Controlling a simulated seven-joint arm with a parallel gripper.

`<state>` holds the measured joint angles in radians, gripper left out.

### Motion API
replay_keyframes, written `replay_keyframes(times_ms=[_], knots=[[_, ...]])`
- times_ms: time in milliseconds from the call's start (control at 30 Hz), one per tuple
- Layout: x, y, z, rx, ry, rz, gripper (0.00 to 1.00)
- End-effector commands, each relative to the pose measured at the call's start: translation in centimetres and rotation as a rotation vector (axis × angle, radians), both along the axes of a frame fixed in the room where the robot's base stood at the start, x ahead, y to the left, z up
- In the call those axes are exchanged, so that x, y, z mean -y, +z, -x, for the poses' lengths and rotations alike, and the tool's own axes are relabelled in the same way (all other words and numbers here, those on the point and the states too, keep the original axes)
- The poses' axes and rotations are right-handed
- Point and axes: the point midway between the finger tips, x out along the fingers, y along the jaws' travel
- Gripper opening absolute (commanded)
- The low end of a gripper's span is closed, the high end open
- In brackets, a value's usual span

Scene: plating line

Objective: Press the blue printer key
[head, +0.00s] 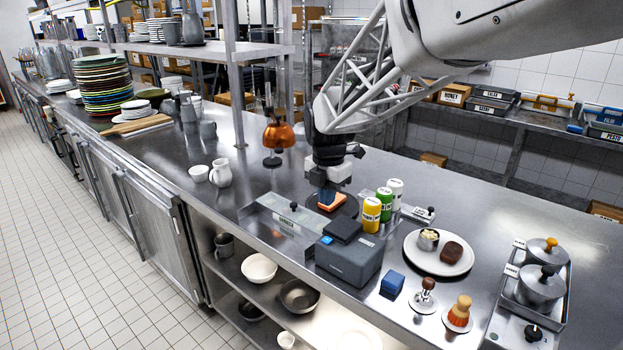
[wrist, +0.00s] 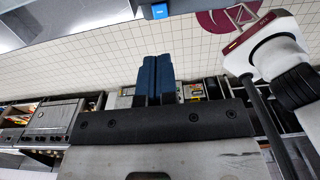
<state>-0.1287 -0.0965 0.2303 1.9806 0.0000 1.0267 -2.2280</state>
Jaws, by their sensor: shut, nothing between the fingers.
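The printer (head: 348,262) is a dark grey box on the steel counter near the front edge. Its small blue key (head: 326,240) shows at its upper left corner. In the wrist view a small blue square (wrist: 159,11), which looks like the key, shows at the top edge on a grey body. My gripper (head: 326,198) has blue fingers pointing down and appears behind the printer in the head view, apart from the key. In the wrist view the fingers (wrist: 155,80) are together with nothing between them.
An orange piece (head: 332,204) on a dark round plate lies by my fingertips. Yellow (head: 371,215), green and white bottles stand to the right of my gripper. A blue block (head: 392,283), a tamper (head: 425,297) and a white plate (head: 462,262) are right of the printer.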

Motion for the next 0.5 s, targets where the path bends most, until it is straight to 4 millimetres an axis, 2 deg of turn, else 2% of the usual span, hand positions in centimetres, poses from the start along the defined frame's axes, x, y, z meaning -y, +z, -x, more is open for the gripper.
replay_keyframes(times_ms=[500], knots=[[0.0, -7.8, 0.1, -0.002, 0.000, 0.001, 0.00]])
